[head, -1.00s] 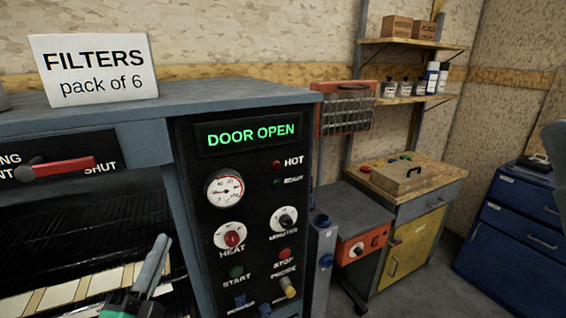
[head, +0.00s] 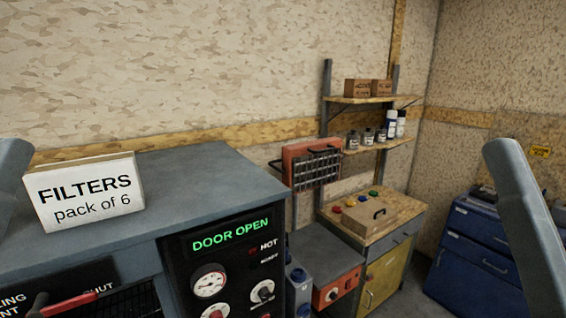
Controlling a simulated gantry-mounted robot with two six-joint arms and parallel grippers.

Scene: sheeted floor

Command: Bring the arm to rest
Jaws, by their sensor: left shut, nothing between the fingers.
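A grey part of my left arm (head: 10,185) stands at the left edge of the head view, cut off by the frame and close to the filters box. The left gripper is shut and empty, but I cannot make out its fingertips. A grey link of my right arm (head: 525,230) rises at the right edge, and the right gripper itself is not in view. The grey oven cabinet (head: 215,180) stands at the lower left, and its display (head: 230,235) reads DOOR OPEN. Its red handle (head: 72,304) shows at the bottom left.
A white box marked FILTERS (head: 88,195) stands on the cabinet top. Right of it are a red wire-fronted rack (head: 312,165), a bench with a yellow door (head: 385,275), wall shelves (head: 380,145) with bottles and boxes, and a blue drawer cabinet (head: 475,240).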

